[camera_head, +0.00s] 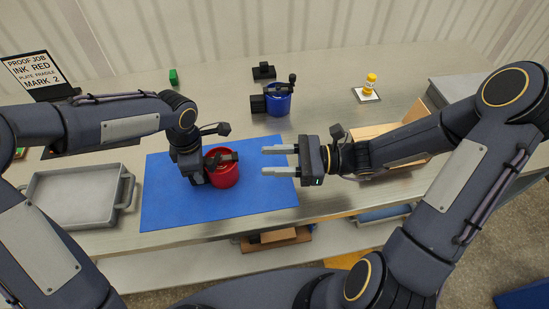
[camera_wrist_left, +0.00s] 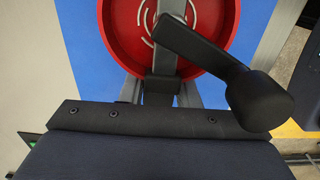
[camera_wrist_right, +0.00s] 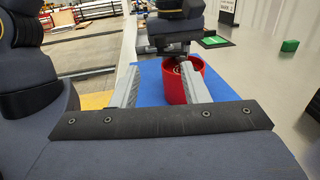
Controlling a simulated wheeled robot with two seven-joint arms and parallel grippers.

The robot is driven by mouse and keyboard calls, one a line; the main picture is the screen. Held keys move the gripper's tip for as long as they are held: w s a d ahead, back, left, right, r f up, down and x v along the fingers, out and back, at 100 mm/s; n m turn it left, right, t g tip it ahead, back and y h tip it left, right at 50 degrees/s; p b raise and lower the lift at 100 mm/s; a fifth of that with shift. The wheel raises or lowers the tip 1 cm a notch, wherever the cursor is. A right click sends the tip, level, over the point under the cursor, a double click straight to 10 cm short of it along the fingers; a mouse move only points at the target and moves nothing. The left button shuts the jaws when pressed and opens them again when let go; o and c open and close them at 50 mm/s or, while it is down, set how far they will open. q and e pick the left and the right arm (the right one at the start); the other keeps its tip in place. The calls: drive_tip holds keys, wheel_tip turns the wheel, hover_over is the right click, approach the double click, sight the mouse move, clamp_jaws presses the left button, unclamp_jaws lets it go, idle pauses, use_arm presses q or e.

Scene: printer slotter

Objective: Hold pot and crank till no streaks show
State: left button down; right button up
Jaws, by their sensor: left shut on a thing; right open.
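A red pot (camera_head: 226,178) stands upright on the blue mat (camera_head: 265,195), with a black crank (camera_head: 222,158) across its top. In the left wrist view pale curved streaks (camera_wrist_left: 183,20) show inside the red pot (camera_wrist_left: 118,35), and the crank arm ends in a black knob (camera_wrist_left: 258,100). My left gripper (camera_wrist_left: 160,92) is shut at the pot's near side, on its dark bracket or rim; the exact contact is hidden. My right gripper (camera_head: 268,159) is open and empty, right of the pot, fingers pointing at it. The pot (camera_wrist_right: 178,85) shows beyond its fingers in the right wrist view.
A blue pot (camera_head: 278,103) with a crank stands behind the mat. A yellow-capped bottle (camera_head: 370,82) is on a white pad. A grey tray (camera_head: 75,195) lies left, a sign (camera_head: 35,72) and green block (camera_head: 173,76) behind. A wooden box (camera_head: 372,131) is behind my right arm.

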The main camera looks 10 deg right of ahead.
drive_tip(key=shift+r, duration=0.1)
drive_tip(key=c, duration=0.4)
drive_tip(key=shift+s+a+r+n+g+h, duration=0.2)
drive_tip(key=shift+n+g+h, duration=0.1)
drive_tip(key=shift+g, duration=0.4)
drive_tip(key=shift+c, duration=1.2)
drive_tip(key=h, duration=0.1)
drive_tip(key=r+g+h, duration=0.1)
drive_tip(key=s+r+n+g+h, duration=0.1)
drive_tip(key=h, duration=0.1)
drive_tip(key=shift+a+r, duration=0.2)
drive_tip(key=shift+a, duration=0.15)
clamp_jaws()
wheel_tip(320, 180, up, 5)
drive_tip(key=w+d+m+t+h, duration=0.1)
drive_tip(key=d+m+t+h, duration=0.1)
drive_tip(key=h, duration=0.2)
approach(216, 166)
wheel_tip(216, 166, down, 4)
drive_tip(key=shift+w+a+r, duration=0.1)
drive_tip(key=shift+w+a, duration=0.1)
drive_tip(key=shift+a, duration=0.85)
drive_tip(key=shift+w+a+r, duration=0.1)
drive_tip(key=shift+w+a, duration=0.15)
drive_tip(key=shift+a, duration=0.8)
